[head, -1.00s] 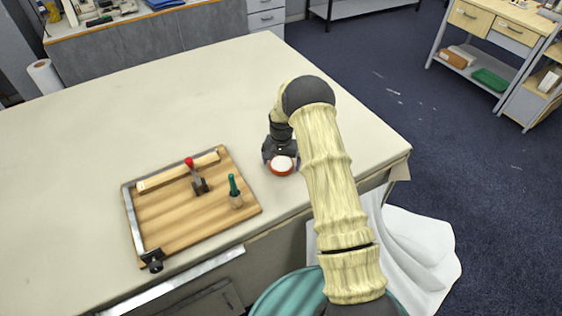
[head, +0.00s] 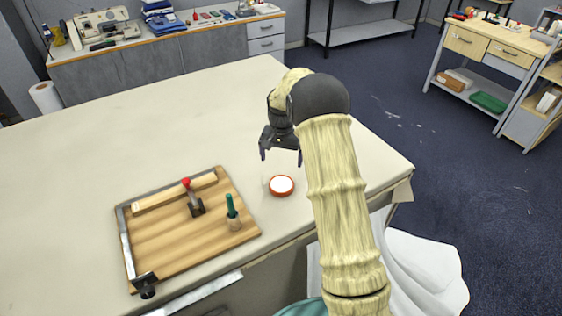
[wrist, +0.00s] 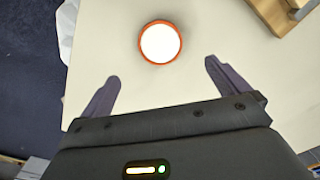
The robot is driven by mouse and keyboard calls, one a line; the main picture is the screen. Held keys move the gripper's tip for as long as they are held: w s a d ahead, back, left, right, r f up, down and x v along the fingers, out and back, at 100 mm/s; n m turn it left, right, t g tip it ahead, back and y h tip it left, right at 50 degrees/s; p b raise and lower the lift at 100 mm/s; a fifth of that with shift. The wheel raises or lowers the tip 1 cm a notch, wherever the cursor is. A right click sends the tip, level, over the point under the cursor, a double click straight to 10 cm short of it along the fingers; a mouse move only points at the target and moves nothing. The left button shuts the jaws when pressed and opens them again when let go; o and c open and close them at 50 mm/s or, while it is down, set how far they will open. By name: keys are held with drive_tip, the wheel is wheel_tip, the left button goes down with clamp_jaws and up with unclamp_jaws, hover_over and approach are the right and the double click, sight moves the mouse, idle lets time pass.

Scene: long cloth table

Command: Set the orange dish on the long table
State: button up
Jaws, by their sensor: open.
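The orange dish (head: 281,186) is a small round dish with a white inside. It rests on the cream cloth of the long table (head: 95,115), near the front edge, right of the wooden board. My gripper (head: 280,156) is open and empty, above and behind the dish in the head view. In the wrist view the dish (wrist: 160,43) lies ahead of the two spread fingertips (wrist: 162,68), with a gap to both.
A wooden cutting board (head: 165,250) with a metal edge bar, a red-topped tool (head: 192,197) and a green-handled tool (head: 232,212) lies left of the dish. The table's left and back are clear. White cloth (head: 425,270) hangs at the front right.

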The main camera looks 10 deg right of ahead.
idle(0.4)
drive_tip(key=s+r+n+t, duration=0.1)
drive_tip(key=s+r, duration=0.3)
drive_tip(key=s, duration=1.1)
drive_tip(key=s+r+n+t, duration=0.1)
drive_tip(key=s+r+n, duration=0.3)
drive_tip(key=s, duration=1)
drive_tip(key=shift+s+t, duration=0.3)
drive_tip(key=shift+s, duration=0.05)
